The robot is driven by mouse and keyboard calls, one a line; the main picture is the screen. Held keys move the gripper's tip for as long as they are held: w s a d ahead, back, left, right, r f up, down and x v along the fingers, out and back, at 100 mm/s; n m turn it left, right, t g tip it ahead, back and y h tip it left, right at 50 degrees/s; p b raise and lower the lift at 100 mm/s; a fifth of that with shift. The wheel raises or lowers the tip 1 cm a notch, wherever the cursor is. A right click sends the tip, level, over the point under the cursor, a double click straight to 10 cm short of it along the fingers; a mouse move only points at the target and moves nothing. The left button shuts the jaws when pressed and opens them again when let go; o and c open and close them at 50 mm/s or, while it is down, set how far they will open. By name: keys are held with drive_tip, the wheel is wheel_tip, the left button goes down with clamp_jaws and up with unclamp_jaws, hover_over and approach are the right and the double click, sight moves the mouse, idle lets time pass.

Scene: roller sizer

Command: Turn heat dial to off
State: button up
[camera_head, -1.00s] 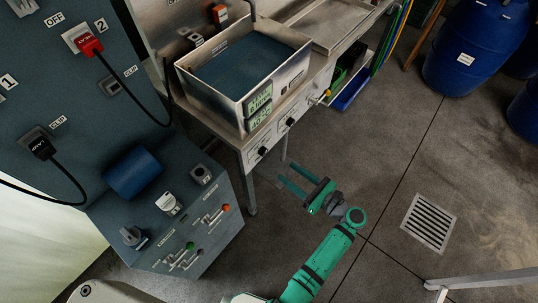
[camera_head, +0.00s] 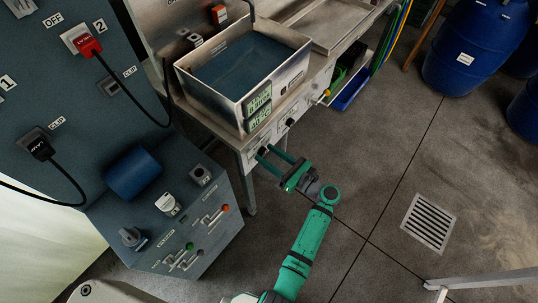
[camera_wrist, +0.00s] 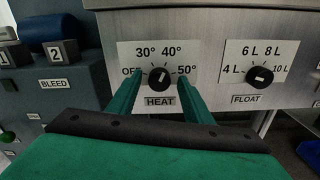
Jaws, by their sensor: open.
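The heat dial (camera_wrist: 159,75) is a black round knob on a white plate, marked OFF at left, then 30°, 40° and 50° round to the right, with HEAT below. I cannot tell surely which mark its pointer faces. My green gripper (camera_head: 265,154) is open in front of the panel. In the wrist view my gripper (camera_wrist: 159,81) has one finger on each side of the dial. I cannot tell whether the fingers touch it. The fingers partly cover the plate and the OFF label.
The float dial (camera_wrist: 260,77) sits to the right on the same panel. A metal basin (camera_head: 236,107) with two green displays stands above. A blue-grey control cabinet (camera_head: 140,215) with levers stands to the left. The floor around a drain grate (camera_head: 429,223) is clear.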

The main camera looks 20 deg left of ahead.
drive_tip(key=shift+a, duration=0.15)
drive_tip(key=c, duration=1.1)
drive_tip(key=shift+o, duration=0.2)
drive_tip(key=shift+s, duration=0.1)
drive_tip(key=shift+n, duration=0.5)
drive_tip(key=n, duration=0.3)
drive_tip(key=shift+n, duration=0.4)
drive_tip(key=n, duration=0.5)
drive_tip(key=shift+n, duration=0.3)
drive_tip(key=n, duration=0.9)
drive_tip(key=shift+f, duration=0.1)
drive_tip(key=shift+n, duration=0.4)
